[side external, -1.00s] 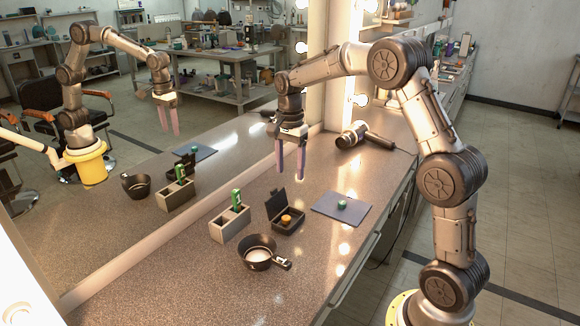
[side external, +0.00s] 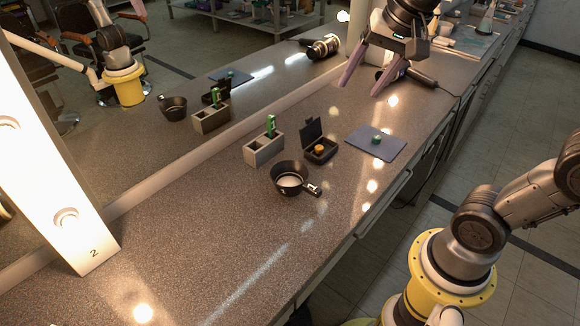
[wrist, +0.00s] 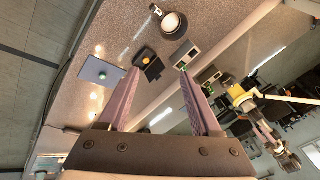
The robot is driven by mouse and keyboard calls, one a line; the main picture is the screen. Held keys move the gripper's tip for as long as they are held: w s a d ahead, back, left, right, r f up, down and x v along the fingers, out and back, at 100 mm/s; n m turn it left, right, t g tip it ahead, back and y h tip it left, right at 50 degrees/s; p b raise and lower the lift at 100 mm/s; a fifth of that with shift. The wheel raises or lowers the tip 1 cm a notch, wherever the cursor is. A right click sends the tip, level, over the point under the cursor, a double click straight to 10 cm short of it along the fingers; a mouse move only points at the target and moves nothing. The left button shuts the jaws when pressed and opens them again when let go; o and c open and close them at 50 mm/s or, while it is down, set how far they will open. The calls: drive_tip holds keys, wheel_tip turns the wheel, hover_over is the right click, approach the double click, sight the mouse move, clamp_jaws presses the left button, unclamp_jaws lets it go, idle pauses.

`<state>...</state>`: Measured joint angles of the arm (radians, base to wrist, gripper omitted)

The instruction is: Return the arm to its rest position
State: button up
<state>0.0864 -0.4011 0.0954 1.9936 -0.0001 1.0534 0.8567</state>
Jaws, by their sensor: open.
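My gripper (side external: 366,78) is open and empty, with its two purple fingers apart. It is high at the top of the side view, above the far part of the counter and away from the small objects. The wrist view also shows both fingers (wrist: 158,85) spread with nothing between them. Most of my upper arm is out of the side view. On the counter (side external: 215,225) stand a grey block holder (side external: 264,150) with a green item (side external: 271,126), an open black box (side external: 320,150) with an orange piece (side external: 319,149), and a black pan (side external: 288,178).
A blue-grey mat (side external: 388,149) with a green piece (side external: 376,139) lies right of the box. A hair dryer (side external: 418,76) lies near my gripper. The mirror (side external: 190,50) runs along the left side. A lit bulb frame (side external: 55,150) stands front left. The front counter is clear.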

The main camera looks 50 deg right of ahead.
drive_tip(key=s+a+f+n+t, duration=0.1)
drive_tip(key=s+a+f+n, duration=0.1)
drive_tip(key=s+f+n, duration=0.5)
drive_tip(key=s+n, duration=0.3)
drive_tip(key=s, duration=0.1)
drive_tip(key=shift+a+f+n, duration=0.2)
drive_tip(key=shift+f+n, duration=0.05)
drive_tip(key=shift+n, duration=0.15)
